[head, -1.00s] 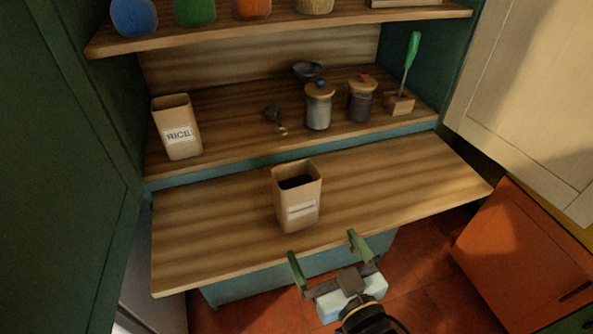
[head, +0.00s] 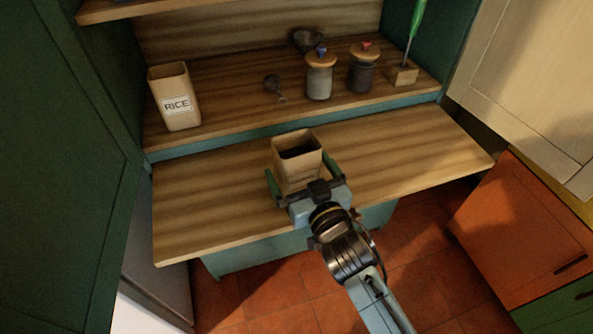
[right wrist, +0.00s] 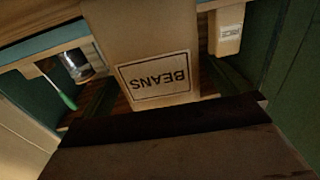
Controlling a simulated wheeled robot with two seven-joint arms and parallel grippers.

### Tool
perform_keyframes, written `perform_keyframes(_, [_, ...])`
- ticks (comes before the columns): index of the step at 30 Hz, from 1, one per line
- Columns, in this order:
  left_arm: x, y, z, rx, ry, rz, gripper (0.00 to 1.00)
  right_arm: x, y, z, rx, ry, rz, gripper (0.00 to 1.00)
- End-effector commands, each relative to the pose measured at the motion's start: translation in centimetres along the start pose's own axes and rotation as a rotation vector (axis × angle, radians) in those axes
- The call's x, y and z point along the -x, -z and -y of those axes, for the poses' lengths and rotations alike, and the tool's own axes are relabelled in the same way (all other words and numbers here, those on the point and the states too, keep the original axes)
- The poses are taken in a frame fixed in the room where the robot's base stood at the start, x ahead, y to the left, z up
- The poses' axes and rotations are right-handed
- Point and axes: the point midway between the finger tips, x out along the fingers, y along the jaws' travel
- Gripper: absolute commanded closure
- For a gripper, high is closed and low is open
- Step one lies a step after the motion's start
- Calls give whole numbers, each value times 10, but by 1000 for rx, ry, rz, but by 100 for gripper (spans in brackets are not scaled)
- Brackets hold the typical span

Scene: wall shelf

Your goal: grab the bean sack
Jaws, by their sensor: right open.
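The bean sack (head: 297,160) is a tan open-topped paper bag with dark contents, upright on the lower wooden board. Its BEANS label shows upside down in the right wrist view (right wrist: 157,79), close to the camera. My right gripper (head: 300,170) is open, with one green finger on each side of the sack. I cannot tell whether the fingers touch it. The gripper body hides the sack's lower front. My left gripper is not in view.
A rice sack (head: 175,97) stands on the raised shelf at left. Two lidded jars (head: 320,76) (head: 362,69), a scoop (head: 273,84), a dark bowl (head: 308,40) and a green-handled tool in a wooden block (head: 403,75) stand further right. The lower board (head: 420,158) is clear at both sides.

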Motion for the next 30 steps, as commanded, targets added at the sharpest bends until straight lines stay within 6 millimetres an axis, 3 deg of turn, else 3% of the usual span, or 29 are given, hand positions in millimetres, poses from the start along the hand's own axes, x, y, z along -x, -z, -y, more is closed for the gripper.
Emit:
perform_keyframes(6, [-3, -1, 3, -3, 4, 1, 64, -22, 0, 0, 0, 0, -1, 0])
perform_keyframes(13, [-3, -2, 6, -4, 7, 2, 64, -23, 0, 0, 0, 0, 0, 0])
perform_keyframes(27, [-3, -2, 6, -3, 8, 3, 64, -23, 1, 0, 0, 0, -4, 59])
perform_keyframes(30, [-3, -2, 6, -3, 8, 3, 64, -23, 1, 0, 0, 0, -4, 59])
